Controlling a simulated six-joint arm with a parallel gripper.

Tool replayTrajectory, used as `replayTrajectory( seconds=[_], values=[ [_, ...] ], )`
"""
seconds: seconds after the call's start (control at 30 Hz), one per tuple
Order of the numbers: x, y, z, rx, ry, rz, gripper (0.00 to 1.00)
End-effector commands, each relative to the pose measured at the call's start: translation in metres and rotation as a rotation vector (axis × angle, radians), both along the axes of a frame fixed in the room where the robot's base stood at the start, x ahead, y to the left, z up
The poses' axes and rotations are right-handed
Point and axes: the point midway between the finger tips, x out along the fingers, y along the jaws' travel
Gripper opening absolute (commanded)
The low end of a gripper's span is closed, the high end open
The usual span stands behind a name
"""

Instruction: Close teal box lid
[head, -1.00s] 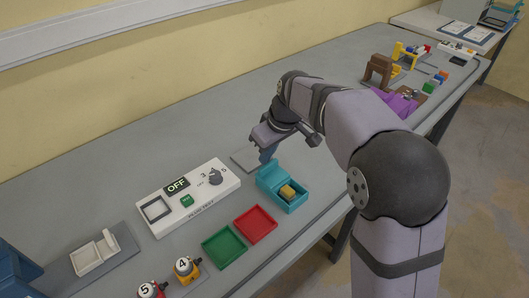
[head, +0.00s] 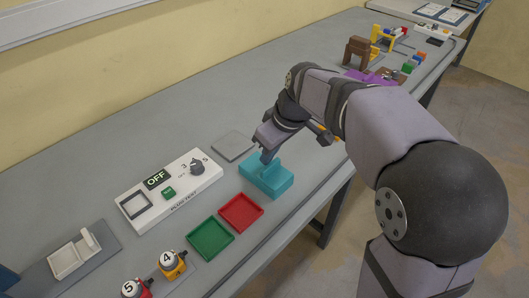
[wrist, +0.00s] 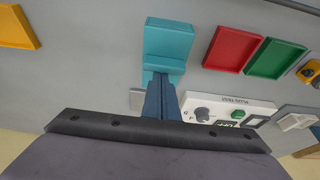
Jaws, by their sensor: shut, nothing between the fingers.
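The teal box (head: 268,179) stands on the grey bench, right of the white panel. Its lid looks down over the top, and the yellow block inside is hidden. The teal box also shows in the wrist view (wrist: 168,42), just beyond the fingertips. My gripper (head: 267,157) is shut and empty at the back edge of the lid, pointing down. In the wrist view my gripper (wrist: 160,78) overlaps the near edge of the box. I cannot tell whether the fingers touch the lid.
A red tray (head: 241,213) and a green tray (head: 210,239) lie in front-left of the box. A white panel (head: 170,190) reading OFF is at the left. A flat grey plate (head: 233,146) lies behind the box. The bench's front edge is close to the box.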

Motion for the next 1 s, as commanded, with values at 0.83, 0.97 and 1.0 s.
replayTrajectory(
  seconds=[0.83, 0.97, 1.0],
  values=[
    [0.025, 0.024, 0.022, -0.004, 0.000, -0.001, 0.00],
    [0.020, 0.019, 0.044, -0.003, 0.000, -0.001, 0.00],
    [0.018, 0.018, 0.051, -0.003, -0.001, -0.001, 0.00]
  ],
)
